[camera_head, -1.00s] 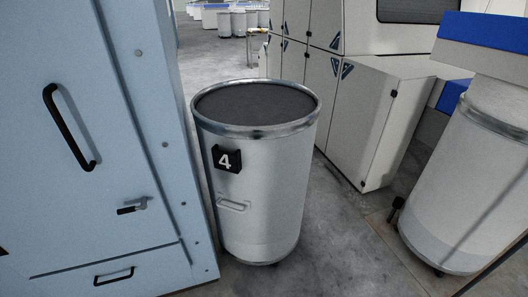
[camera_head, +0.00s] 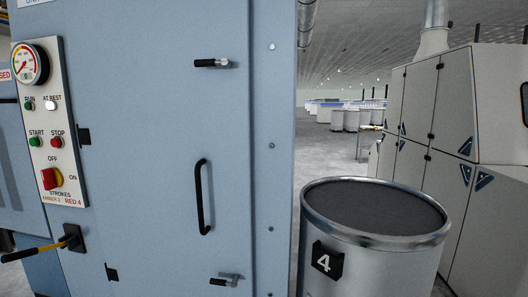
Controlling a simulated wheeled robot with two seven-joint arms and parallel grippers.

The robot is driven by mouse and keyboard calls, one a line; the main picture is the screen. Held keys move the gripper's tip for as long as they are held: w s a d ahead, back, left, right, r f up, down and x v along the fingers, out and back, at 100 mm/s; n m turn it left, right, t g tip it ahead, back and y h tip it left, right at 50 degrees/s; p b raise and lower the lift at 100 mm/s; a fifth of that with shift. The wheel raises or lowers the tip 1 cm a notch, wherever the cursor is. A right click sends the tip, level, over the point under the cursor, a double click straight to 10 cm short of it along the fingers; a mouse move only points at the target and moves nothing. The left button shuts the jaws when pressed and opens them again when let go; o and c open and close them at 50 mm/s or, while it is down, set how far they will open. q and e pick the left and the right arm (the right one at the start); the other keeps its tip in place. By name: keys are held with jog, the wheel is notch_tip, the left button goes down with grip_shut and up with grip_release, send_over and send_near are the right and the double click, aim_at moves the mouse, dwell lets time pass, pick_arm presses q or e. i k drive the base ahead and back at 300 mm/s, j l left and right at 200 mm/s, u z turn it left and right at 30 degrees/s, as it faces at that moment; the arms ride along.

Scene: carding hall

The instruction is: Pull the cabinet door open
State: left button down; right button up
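The light blue cabinet door (camera_head: 150,150) fills the left-centre of the head view and looks closed. A long black vertical handle (camera_head: 203,197) is on its right part. A small latch with a black grip (camera_head: 211,63) sits near the top of the door, and a similar lower latch (camera_head: 224,280) sits near the bottom; both lie about level. Black hinges (camera_head: 83,135) show along the door's left edge. Neither of my grippers is in view.
A grey can marked 4 (camera_head: 372,235) stands just right of the cabinet. White machine cabinets (camera_head: 440,130) stand at the right; open floor lies behind the can.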

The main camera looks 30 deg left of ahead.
aim_at(164, 140)
jog(key=u, duration=1.7)
